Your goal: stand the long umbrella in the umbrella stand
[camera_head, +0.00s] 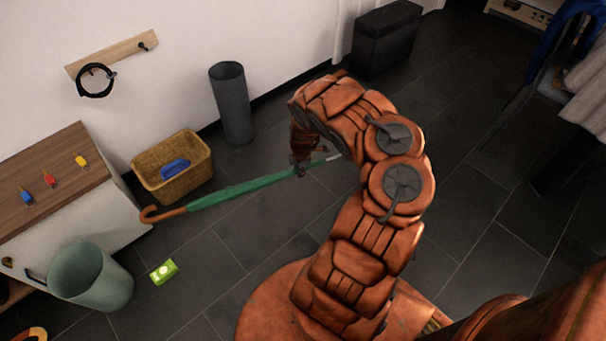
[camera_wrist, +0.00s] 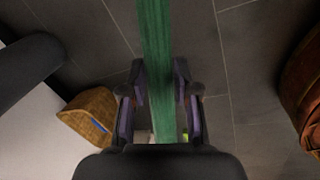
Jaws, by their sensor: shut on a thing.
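The long green umbrella (camera_head: 235,192) has a brown hooked handle at its left end and a pale tip at its right end. It is held nearly level above the floor. My gripper (camera_head: 301,167) is shut on it toward the tip end. In the wrist view the umbrella (camera_wrist: 157,40) runs between the two fingers of my gripper (camera_wrist: 160,88). The tall dark grey cylinder, which looks like the umbrella stand (camera_head: 232,105), stands upright by the wall, behind the umbrella. It also shows at the left in the wrist view (camera_wrist: 25,68). My arm partly hides the tip end.
A wicker basket (camera_head: 150,185) with a blue thing in it sits by the wall. A cabinet (camera_head: 118,205), a pale green bin (camera_head: 118,285) and a small green box (camera_head: 164,271) are at left. A black box-shaped bin (camera_head: 375,50) stands behind.

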